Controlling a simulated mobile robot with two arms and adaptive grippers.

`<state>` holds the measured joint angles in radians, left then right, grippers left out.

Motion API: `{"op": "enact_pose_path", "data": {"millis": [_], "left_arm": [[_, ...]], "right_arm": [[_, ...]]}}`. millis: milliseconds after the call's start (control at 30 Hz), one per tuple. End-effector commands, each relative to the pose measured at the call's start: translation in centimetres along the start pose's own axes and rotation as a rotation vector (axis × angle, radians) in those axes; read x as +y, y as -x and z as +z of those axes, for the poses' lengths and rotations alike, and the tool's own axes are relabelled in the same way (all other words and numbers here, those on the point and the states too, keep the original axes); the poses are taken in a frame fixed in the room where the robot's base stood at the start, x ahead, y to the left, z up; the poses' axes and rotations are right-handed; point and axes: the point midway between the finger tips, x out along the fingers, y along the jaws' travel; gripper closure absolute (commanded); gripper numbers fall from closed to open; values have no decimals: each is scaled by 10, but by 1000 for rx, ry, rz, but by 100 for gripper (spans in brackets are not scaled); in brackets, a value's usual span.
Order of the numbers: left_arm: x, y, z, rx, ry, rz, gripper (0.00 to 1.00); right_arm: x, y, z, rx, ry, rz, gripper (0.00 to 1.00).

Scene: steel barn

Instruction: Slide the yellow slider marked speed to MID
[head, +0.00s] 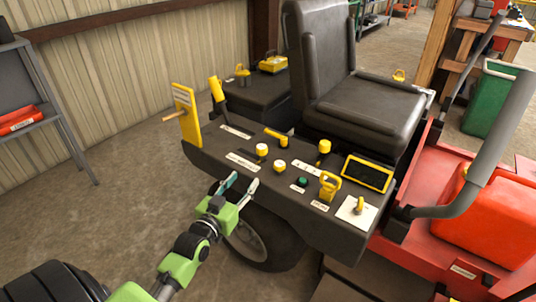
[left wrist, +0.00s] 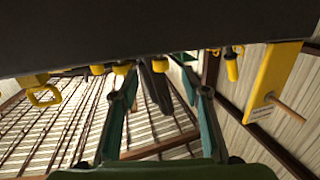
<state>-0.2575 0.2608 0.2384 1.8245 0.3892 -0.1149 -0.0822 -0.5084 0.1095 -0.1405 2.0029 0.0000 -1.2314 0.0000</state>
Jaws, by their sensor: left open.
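The dark console (head: 225,145) beside the seat carries several yellow controls. Small yellow knobs (head: 262,149), (head: 280,166) and (head: 324,146) stand on its top, and a yellow lever (head: 276,137) lies farther back. The labels are too small to read, so I cannot tell which control is the speed slider. My left gripper (head: 242,182) is open and empty at the console's near edge, close to the white label strip (head: 242,161). In the left wrist view its spread fingers (left wrist: 160,78) show below the dark console edge (left wrist: 150,35), with yellow controls beyond. My right gripper is out of view.
A yellow plate (head: 186,118) with a wooden peg rises at the console's left end. A yellow handle (head: 330,186), a green button (head: 302,181) and a yellow-framed screen (head: 367,173) are to the right. The seat (head: 365,105) stands behind. A wheel (head: 265,235) is below.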

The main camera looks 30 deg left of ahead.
Motion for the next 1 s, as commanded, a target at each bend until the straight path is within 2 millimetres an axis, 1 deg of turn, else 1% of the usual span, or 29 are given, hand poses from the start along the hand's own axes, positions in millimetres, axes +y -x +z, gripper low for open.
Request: {"op": "enact_pose_path", "data": {"millis": [33, 100, 200, 267, 367, 467, 600, 800, 900, 1000], "left_arm": [[-1, 0, -10, 31, 1, 1, 58], [-2, 0, -22, 55, 1, 1, 58], [-2, -5, -29, 68, 1, 2, 58], [-2, -10, -29, 67, 1, 1, 58], [-2, -25, -30, 67, 0, 1, 58], [-2, -44, -31, 68, 1, 2, 58], [-2, -72, -32, 66, 2, 1, 58], [-2, -108, -34, 65, 1, 1, 58], [-2, -121, -34, 65, 0, 1, 58], [-2, -130, -35, 64, 0, 2, 58]], "right_arm": [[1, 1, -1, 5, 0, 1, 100], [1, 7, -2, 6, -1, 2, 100], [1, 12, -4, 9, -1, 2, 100], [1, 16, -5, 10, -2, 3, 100], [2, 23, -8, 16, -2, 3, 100], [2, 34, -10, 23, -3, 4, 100], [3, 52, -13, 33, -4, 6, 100], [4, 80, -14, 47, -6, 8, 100], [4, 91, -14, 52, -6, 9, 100], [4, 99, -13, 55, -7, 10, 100]]}}
